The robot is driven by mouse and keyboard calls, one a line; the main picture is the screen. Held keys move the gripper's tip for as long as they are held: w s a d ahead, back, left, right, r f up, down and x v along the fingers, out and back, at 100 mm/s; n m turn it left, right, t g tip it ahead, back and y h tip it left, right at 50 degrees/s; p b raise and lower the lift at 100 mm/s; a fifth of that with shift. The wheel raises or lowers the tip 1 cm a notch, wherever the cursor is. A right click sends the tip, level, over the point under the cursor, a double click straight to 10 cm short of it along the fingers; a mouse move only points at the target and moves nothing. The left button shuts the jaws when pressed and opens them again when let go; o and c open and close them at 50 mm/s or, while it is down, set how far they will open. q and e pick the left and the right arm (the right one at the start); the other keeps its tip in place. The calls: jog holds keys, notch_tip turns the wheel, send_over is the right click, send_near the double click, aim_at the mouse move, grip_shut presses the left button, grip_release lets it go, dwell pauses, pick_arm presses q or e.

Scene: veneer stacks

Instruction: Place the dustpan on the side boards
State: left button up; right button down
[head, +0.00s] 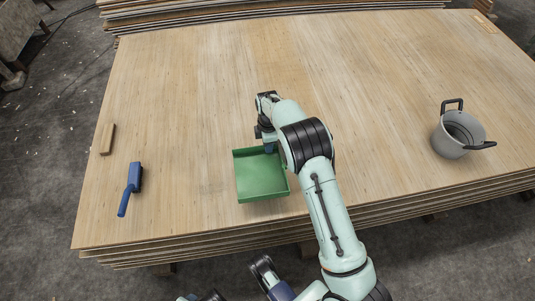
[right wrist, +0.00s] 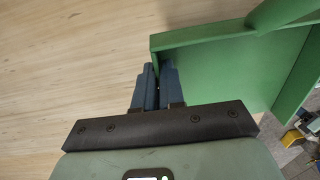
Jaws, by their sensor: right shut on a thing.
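The dustpan (head: 262,190) is a green open tray near the front edge of the veneer stack, at the middle of the head view. In the right wrist view its green wall and floor (right wrist: 215,65) fill the upper right. My right gripper (head: 268,146) is shut on the dustpan's rim at its far side; its blue fingers (right wrist: 157,82) meet at the dustpan's corner in the wrist view. I cannot tell whether the dustpan touches the boards below. Another stack of boards (head: 270,11) lies behind the main stack. My left gripper cannot be made out.
A grey pot with black handles (head: 456,135) stands at the right. The wood between is clear.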

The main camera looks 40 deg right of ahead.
notch_tip(320, 180, down, 5)
jog(key=shift+f+b, duration=0.15)
jog(key=shift+b, duration=0.4)
pick_arm(q)
jog(key=shift+w+a+f, duration=0.25)
jog(key=shift+w+f, duration=0.05)
jog(key=shift+w, duration=0.2)
jog(key=shift+w+a+f, duration=0.25)
jog(key=shift+w, duration=0.2)
pick_arm(e)
jog(key=c, duration=1.7)
grip_release()
jog(key=o, duration=0.5)
jog(key=shift+c, duration=0.2)
pick_arm(q)
jog(key=shift+s+f, duration=0.1)
jog(key=shift+g, duration=0.4)
jog(key=s+d+r+p, duration=0.1)
jog(key=s, duration=0.1)
jog(key=s+d+r+p, duration=0.1)
jog(key=shift+s+r, duration=0.35)
jog(key=shift+r, duration=0.05)
pick_arm(e)
notch_tip(320, 180, up, 12)
jog(key=shift+w+d, duration=0.2)
jog(key=shift+w, duration=0.1)
